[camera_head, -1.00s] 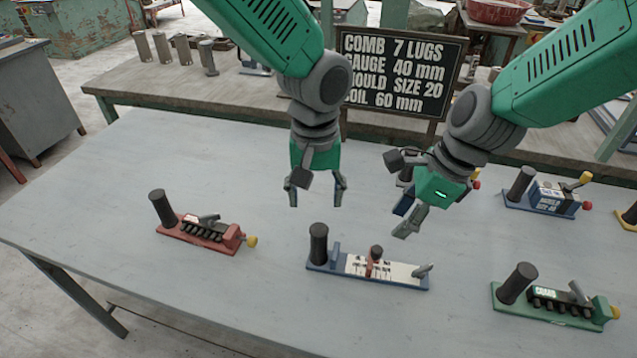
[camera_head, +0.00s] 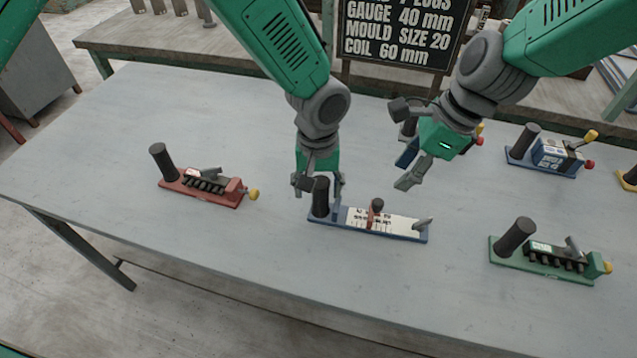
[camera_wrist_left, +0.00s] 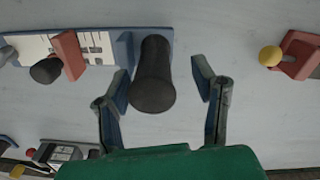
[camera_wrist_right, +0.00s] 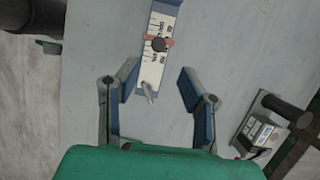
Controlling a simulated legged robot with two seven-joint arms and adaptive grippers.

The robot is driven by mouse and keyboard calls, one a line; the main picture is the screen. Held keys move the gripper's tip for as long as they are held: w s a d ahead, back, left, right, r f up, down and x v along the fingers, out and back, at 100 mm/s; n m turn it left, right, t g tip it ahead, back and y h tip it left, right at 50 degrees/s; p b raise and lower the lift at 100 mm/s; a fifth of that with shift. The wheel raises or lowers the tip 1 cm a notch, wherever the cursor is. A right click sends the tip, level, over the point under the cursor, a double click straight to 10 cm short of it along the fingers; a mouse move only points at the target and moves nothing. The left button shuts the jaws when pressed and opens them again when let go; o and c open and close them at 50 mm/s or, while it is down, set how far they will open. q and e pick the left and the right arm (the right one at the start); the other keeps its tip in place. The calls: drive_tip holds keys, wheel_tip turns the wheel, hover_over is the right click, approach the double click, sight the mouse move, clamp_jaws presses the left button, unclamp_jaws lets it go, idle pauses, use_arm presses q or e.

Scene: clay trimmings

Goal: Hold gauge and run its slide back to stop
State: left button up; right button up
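The gauge (camera_head: 385,222) has a blue base with a white scale, a black upright handle (camera_head: 320,198) at its left end and a red slide with a dark knob (camera_head: 375,207) near the middle of the scale. A grey lever stands at its right end. My left gripper (camera_head: 319,188) is open at the black handle; in the left wrist view the handle (camera_wrist_left: 153,75) stands between the spread fingers, with gaps visible. My right gripper (camera_head: 402,165) is open and empty, above and behind the gauge's right half. The right wrist view shows the slide knob (camera_wrist_right: 159,44) beyond its fingers.
A red device (camera_head: 200,187) lies to the left, a green one (camera_head: 545,262) to the right, and a blue one (camera_head: 545,155) behind at the right. A sign (camera_head: 400,35) stands at the back. The table front is clear.

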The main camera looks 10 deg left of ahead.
sight(380, 201)
use_arm(q)
drive_tip(key=shift+d, duration=0.25)
clamp_jaws()
use_arm(e)
drive_tip(key=shift+d, duration=0.25)
use_arm(q)
drive_tip(key=shift+d, duration=0.1)
use_arm(e)
drive_tip(key=shift+o, duration=0.9)
drive_tip(key=shift+d, duration=0.15)
use_arm(q)
drive_tip(key=shift+d, duration=0.15)
drive_tip(key=shift+a, duration=0.3)
drive_tip(key=shift+d, duration=0.1)
use_arm(e)
drive_tip(key=a+f+n+g, duration=0.1)
drive_tip(key=f+n, duration=0.2)
drive_tip(key=a+f+n+g, duration=0.1)
drive_tip(key=f+n, duration=0.2)
drive_tip(key=a+f+n, duration=0.1)
drive_tip(key=f+n, duration=0.1)
drive_tip(key=f, duration=0.1)
drive_tip(key=shift+a+f+n+g+h, duration=0.1)
drive_tip(key=shift+a+n+g+h, duration=0.25)
drive_tip(key=shift+n+g+h, duration=0.05)
